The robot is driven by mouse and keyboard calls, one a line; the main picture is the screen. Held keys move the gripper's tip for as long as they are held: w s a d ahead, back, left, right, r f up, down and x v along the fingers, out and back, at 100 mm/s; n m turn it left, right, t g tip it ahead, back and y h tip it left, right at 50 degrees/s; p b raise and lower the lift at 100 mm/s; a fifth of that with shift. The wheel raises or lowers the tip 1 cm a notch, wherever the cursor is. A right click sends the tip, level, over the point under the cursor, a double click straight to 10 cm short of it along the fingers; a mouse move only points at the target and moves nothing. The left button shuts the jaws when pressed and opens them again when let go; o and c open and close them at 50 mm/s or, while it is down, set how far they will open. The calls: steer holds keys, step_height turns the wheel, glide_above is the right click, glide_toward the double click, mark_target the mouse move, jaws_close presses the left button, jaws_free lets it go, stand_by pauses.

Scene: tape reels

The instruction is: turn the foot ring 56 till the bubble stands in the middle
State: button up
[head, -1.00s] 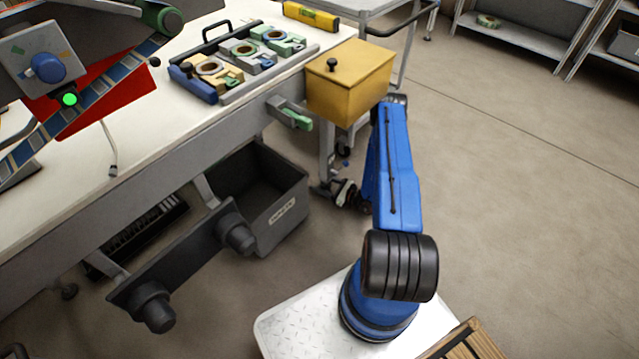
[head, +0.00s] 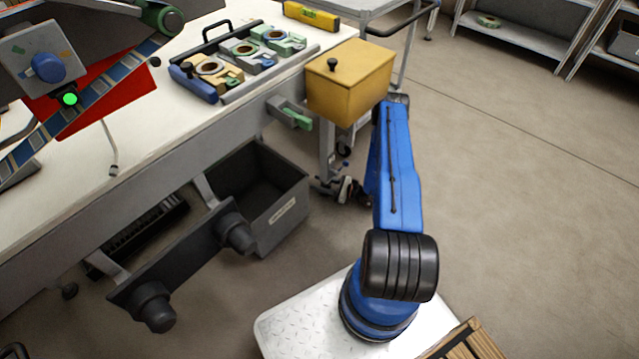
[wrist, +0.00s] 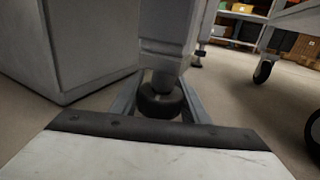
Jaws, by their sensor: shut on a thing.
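The foot ring (wrist: 160,101) is a dark round collar at the bottom of a pale grey bench leg (wrist: 168,35) in the wrist view. My gripper (wrist: 159,108) has its two grey fingers on either side of the ring and is shut on it. No number can be read on the ring. In the head view my gripper (head: 343,188) is low at the foot of the leg, partly hidden by my blue arm. A yellow spirit level (head: 311,16) with a green vial lies on the bench at the back. Its bubble is too small to make out.
A yellow box (head: 349,82) sticks out at the bench corner above my gripper. A dark open bin (head: 283,222) hangs under the bench to the left. A wheeled cart (head: 392,12) stands behind. The floor (head: 530,210) to the right is clear.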

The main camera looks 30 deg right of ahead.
steer(key=shift+s+a+n+g+y, duration=0.15)
steer(key=shift+n+g+y, duration=0.6)
steer(key=shift+g, duration=0.15)
steer(key=shift+s+a+n+g+y, duration=0.15)
steer(key=shift+n+g+y, duration=0.6)
steer(key=shift+g, duration=0.15)
steer(key=o, duration=1.1)
steer(key=shift+c, duration=0.2)
steer(key=shift+s+d, duration=0.1)
steer(key=v, duration=1.7)
steer(key=shift+d+f, duration=0.1)
steer(key=shift+d, duration=0.05)
